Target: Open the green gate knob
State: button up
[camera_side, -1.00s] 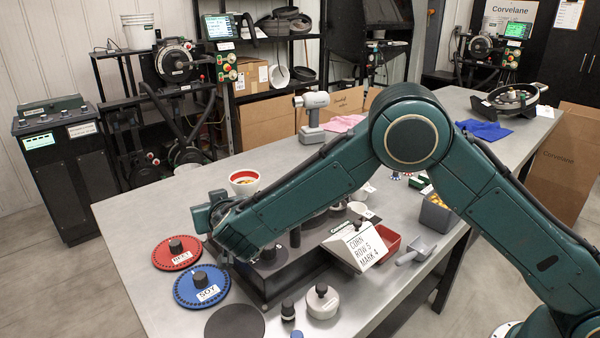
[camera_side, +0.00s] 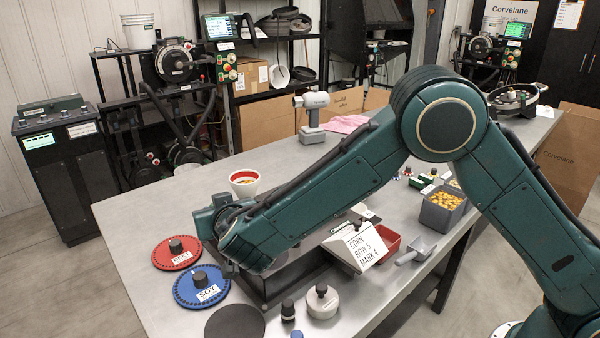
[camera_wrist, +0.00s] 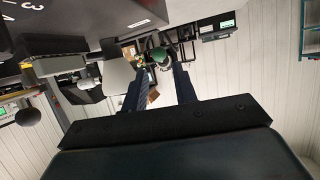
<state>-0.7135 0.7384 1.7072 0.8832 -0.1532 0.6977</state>
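In the wrist view a dark green round knob (camera_wrist: 161,57) shows just past the tips of my gripper (camera_wrist: 159,72), nearer the right finger. The two fingers are apart, with a visible gap beside the knob; I cannot tell whether either finger touches it. In the side view my forearm crosses over the dark seed meter base (camera_side: 284,286) and hides the knob. My gripper is mostly hidden there too, at the forearm's lower left end.
A red disc (camera_side: 165,257) and a blue disc (camera_side: 180,293) lie left of the meter. A white-and-red bowl (camera_side: 244,189) stands behind the forearm. A white sign (camera_side: 366,249), a scoop (camera_side: 416,251) and a grey bin of yellow seeds (camera_side: 428,216) are at right.

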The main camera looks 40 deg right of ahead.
jog(key=v, duration=0.9)
jog(key=shift+s, duration=0.25)
jog(key=shift+r, duration=0.1)
jog(key=s+d+r+g, duration=0.1)
jog(key=d, duration=0.3)
jog(key=d+r+g, duration=0.1)
jog(key=d+r, duration=0.1)
jog(key=d, duration=0.1)
jog(key=s+d+r+m+g, duration=0.1)
jog(key=d, duration=0.3)
jog(key=shift+s+d+r, duration=0.3)
jog(key=shift+s+r, duration=0.05)
jog(key=s+d+r+n+g+y, duration=0.1)
jog(key=s+d+r+g, duration=0.1)
jog(key=s+d, duration=0.5)
jog(key=s+d+r+n+g+y, duration=0.15)
jog(key=s+d, duration=0.35)
jog(key=s, duration=0.5)
jog(key=s+d+n, duration=0.1)
jog(key=s, duration=1)
jog(key=shift+d+f+g+y, duration=0.2)
jog(key=shift+f+g+y, duration=0.05)
jog(key=shift+g+y, duration=0.2)
